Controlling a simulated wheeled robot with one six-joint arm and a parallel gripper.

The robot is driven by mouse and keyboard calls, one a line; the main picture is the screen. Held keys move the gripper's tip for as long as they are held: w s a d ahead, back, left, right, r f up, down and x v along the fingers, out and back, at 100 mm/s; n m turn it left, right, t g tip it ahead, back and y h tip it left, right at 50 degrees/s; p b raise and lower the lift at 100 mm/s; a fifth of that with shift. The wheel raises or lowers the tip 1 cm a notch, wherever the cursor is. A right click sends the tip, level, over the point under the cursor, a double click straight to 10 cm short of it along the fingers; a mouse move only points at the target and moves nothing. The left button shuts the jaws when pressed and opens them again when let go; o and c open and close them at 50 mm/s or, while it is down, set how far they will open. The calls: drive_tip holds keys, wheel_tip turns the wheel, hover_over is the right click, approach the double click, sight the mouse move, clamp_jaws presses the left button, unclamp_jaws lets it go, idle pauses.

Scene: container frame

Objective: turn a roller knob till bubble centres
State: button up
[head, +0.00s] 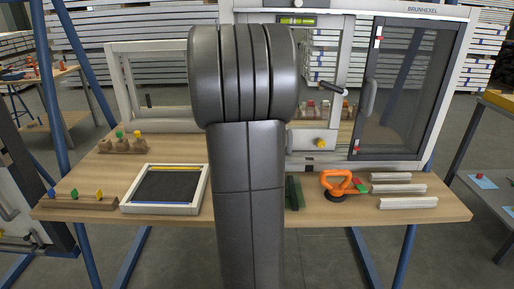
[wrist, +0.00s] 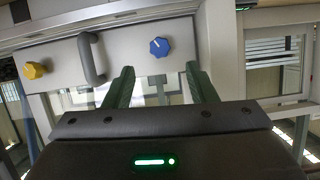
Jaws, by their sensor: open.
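In the wrist view a blue roller knob (wrist: 160,47) with a pale pointer mark sits on a grey panel. A yellow knob (wrist: 35,70) is on the same panel to the left, and also shows in the head view (head: 320,143). My gripper (wrist: 164,78) is open, its two dark green fingers apart below the blue knob in the picture, with nothing between them. Whether they touch the knob cannot be told. In the head view my arm hides the gripper and the blue knob. A yellow-green bubble vial (head: 297,20) is on the frame's top; its bubble is too small to place.
A grey bar handle (wrist: 92,58) stands out between the knobs. On the table (head: 400,212) lie an orange suction lifter (head: 340,186), white profiles (head: 408,203) and a black-topped tray (head: 125,208). A dark glazed sash (head: 405,90) stands open at right.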

drive_tip(key=x, duration=0.8)
drive_tip(key=shift+w+b, duration=0.1)
drive_tip(key=shift+b, duration=0.2)
drive_tip(key=shift+c, duration=0.2)
drive_tip(key=c, duration=0.9)
